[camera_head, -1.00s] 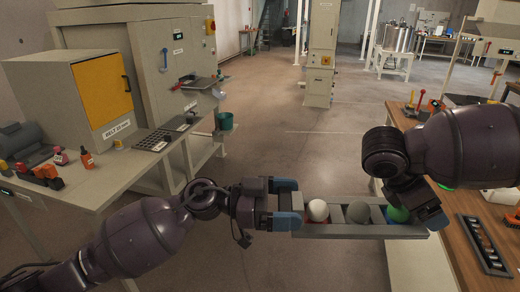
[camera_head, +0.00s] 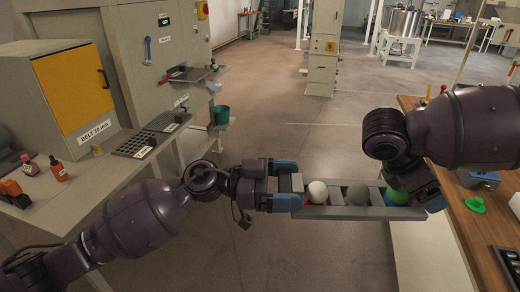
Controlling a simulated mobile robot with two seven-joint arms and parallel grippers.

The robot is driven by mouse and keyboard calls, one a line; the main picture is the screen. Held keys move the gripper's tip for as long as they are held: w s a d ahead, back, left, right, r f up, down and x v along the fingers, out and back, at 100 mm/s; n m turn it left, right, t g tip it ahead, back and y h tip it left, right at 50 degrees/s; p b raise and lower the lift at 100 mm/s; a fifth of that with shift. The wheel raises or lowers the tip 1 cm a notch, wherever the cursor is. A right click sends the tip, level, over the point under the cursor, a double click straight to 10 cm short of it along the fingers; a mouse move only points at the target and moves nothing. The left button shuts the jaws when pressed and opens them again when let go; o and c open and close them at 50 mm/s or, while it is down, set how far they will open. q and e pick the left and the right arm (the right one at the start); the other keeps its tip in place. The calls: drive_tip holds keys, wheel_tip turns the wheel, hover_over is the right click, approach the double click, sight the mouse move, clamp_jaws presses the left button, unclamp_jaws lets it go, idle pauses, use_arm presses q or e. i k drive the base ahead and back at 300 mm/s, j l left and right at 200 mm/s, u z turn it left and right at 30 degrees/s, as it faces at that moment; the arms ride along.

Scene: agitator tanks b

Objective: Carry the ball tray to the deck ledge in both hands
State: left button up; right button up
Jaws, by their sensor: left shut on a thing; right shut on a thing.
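The ball tray (camera_head: 345,213) is a long grey tray held out level over the gap between the two benches. It carries a white ball (camera_head: 317,191), a grey ball (camera_head: 357,194) and a green ball (camera_head: 397,196); a red patch shows below the white one. My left gripper (camera_head: 290,200), with blue fingers, is shut on the tray's left end. My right gripper (camera_head: 428,199) is shut on its right end, partly hidden by its own arm. I cannot tell which surface is the deck ledge.
A left bench (camera_head: 95,185) bears a yellow-doored cabinet (camera_head: 75,85), a perforated plate (camera_head: 140,143) and small bottles. A wooden bench (camera_head: 470,235) stands at the right with a green knob (camera_head: 474,205). A green bucket (camera_head: 222,115) is beyond. Open floor (camera_head: 310,135) lies ahead.

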sight(89, 190)
drive_tip(key=i, duration=3.55)
drive_tip(key=i+u, duration=0.1)
drive_tip(key=u, duration=2.2)
